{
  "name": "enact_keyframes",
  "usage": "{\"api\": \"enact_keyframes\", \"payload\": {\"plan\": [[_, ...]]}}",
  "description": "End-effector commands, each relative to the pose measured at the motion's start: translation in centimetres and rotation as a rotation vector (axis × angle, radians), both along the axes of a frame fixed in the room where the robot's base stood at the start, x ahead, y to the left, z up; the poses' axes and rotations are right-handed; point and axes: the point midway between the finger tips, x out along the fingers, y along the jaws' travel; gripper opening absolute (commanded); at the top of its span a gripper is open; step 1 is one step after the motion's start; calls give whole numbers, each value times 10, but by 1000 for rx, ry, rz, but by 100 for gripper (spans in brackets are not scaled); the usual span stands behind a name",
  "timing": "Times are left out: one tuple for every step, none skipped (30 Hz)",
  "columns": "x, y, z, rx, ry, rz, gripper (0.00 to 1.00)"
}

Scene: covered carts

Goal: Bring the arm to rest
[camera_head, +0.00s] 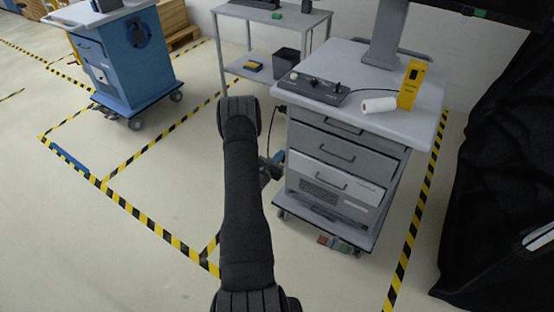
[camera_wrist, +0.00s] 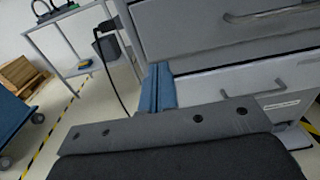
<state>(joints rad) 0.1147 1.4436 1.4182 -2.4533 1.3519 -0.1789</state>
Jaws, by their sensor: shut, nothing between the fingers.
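My gripper (camera_head: 279,157) shows only in part in the head view, behind my dark upright arm and close to the left side of the grey drawer cart (camera_head: 345,150). In the wrist view the two blue fingers of my gripper (camera_wrist: 158,88) lie side by side, shut with nothing between them. They point towards the cart's left front edge, beside its drawers (camera_wrist: 225,35). I cannot tell whether they touch the cart. My arm hides part of the floor and of the gripper.
On the cart stand a control box (camera_head: 313,88), a white roll (camera_head: 379,104) and a yellow box (camera_head: 411,84). A blue cart (camera_head: 118,62) is at the left, a grey table (camera_head: 272,16) behind. Black covering (camera_head: 500,180) hangs at the right. The left floor is open.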

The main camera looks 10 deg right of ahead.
Motion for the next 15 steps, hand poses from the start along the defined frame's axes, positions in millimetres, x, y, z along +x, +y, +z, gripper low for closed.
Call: {"api": "enact_keyframes", "payload": {"plan": [[-5,6,0,-1,1,2,0],[-7,8,0,-1,1,1,0],[-10,10,0,-1,1,0,0],[-11,12,0,-1,1,0,0],[-13,13,0,0,0,0,0],[-14,15,0,0,0,0,0],[-15,15,0,-1,-1,0,0],[-15,16,0,-1,-1,0,0],[-16,16,0,-1,-1,0,0],[-16,16,0,-1,-1,0,0],[-16,16,0,-1,-1,0,0],[-16,16,0,-1,-1,0,0],[-16,16,0,-1,-1,0,0],[-16,16,0,-1,-1,0,0],[-16,16,0,-1,-1,0,0]]}}
